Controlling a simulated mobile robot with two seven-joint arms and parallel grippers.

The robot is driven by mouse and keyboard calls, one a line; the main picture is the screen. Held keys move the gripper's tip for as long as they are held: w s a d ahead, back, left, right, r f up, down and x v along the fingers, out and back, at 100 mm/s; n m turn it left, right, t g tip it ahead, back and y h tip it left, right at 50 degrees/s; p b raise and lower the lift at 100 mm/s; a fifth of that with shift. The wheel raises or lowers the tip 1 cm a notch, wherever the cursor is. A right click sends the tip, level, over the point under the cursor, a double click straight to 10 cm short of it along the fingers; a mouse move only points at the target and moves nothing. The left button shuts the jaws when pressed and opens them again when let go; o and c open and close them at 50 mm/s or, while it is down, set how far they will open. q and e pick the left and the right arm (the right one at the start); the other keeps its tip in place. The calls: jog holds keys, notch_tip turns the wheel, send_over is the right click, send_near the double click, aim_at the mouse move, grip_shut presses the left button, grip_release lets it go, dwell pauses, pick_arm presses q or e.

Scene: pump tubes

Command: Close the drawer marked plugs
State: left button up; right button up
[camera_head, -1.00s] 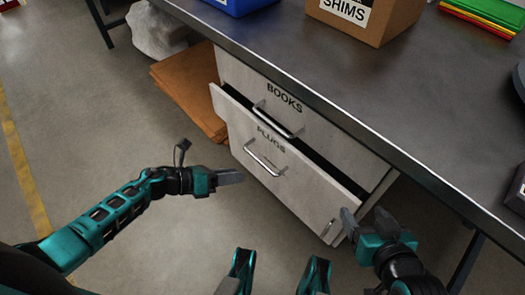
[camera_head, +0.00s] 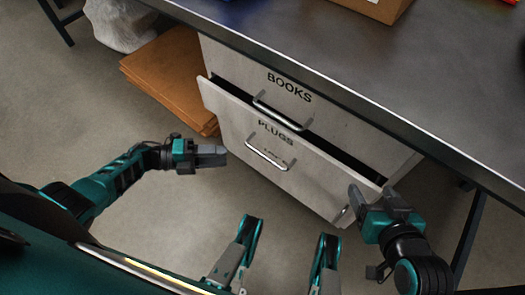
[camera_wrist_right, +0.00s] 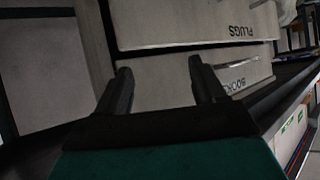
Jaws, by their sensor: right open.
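The drawer marked PLUGS (camera_head: 306,176) is the lower drawer in the desk unit. It stands partly open, with a dark gap behind the top of its front. Its front has a metal bar handle (camera_head: 266,158). My right gripper (camera_head: 377,194) is open and empty at the right end of that front; I cannot tell whether it touches. In the right wrist view the PLUGS front (camera_wrist_right: 190,22) appears upside down beyond the open fingers (camera_wrist_right: 162,84). My left gripper (camera_head: 212,156) is left of the drawer, apart from it; its finger gap is unclear.
The BOOKS drawer (camera_head: 330,123) above is shut. The grey desktop (camera_head: 330,55) overhangs the drawers, and a desk leg (camera_head: 468,225) stands at right. Brown flat boards (camera_head: 170,80) and a pale wrapped lump (camera_head: 120,22) lie left of the unit. The floor in front is clear.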

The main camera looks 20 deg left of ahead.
aim_at(262, 154)
pick_arm(q)
jog(key=b+x, duration=0.1)
jog(key=x, duration=1.1)
jog(key=shift+w+d, duration=0.15)
grip_shut()
